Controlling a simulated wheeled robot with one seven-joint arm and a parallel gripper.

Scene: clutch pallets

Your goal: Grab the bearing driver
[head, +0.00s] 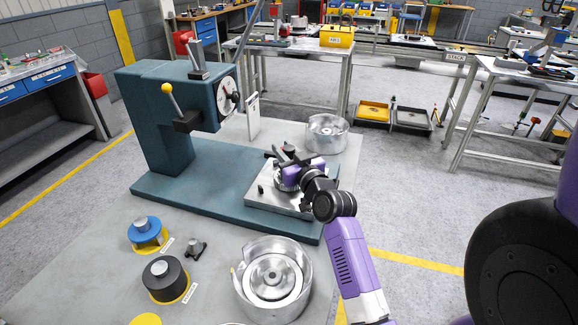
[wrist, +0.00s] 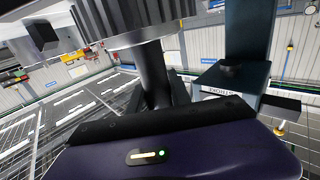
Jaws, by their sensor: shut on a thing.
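My gripper (head: 281,158) is over the metal plate (head: 262,200) on the teal press base. In the wrist view it is shut on a dark upright stem (wrist: 153,75) with a wide grey ribbed round part (wrist: 135,22) beyond it. I take this held thing to be the bearing driver; most of it is hidden by the fingers and wrist. In the head view a grey round part (head: 287,180) shows under the gripper. I cannot tell whether the held thing touches the plate.
The teal arbor press (head: 150,115) stands left of my gripper. A blue-topped piece (head: 147,231) and a black cylinder (head: 164,277) sit on yellow discs at front left. An open silver drum (head: 272,279) stands at the front, another (head: 326,134) behind the plate.

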